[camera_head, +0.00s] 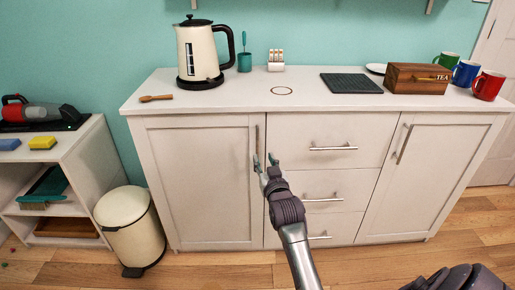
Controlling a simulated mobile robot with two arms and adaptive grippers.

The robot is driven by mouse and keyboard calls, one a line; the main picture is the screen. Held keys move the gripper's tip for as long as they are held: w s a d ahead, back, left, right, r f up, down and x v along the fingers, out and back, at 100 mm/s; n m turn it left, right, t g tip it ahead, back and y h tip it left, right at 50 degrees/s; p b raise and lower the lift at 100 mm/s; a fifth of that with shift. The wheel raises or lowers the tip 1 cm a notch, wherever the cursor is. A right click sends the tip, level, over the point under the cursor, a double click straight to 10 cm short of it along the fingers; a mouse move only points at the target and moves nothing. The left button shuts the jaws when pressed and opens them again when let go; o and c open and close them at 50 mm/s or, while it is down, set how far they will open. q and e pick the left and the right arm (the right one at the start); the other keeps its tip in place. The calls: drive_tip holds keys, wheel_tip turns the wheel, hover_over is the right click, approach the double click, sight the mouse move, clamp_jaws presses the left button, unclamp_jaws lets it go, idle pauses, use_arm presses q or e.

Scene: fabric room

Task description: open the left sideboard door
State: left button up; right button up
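The left sideboard door (200,185) is a white panel and looks closed. Its upright metal handle (257,138) is near the door's right edge. My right gripper (265,161) is in front of the handle's lower end, with its fingers apart. The left finger overlaps the handle's lower end in the picture, and the other finger is to its right, in front of the drawers. I cannot tell whether a finger touches the handle. My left gripper is not in view.
Three drawers (320,185) and a right door (430,180) fill the rest of the sideboard. A cream bin (130,225) stands on the floor just left of the sideboard, beside a white shelf unit (85,165). A kettle (200,52) stands on top.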

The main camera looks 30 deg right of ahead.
sight(258, 145)
drive_tip(key=x, duration=0.4)
drive_tip(key=shift+b, duration=0.35)
use_arm(q)
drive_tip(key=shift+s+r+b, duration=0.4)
drive_tip(key=shift+b, duration=0.15)
use_arm(e)
drive_tip(key=shift+x, duration=2.65)
drive_tip(key=shift+f, duration=0.1)
clamp_jaws()
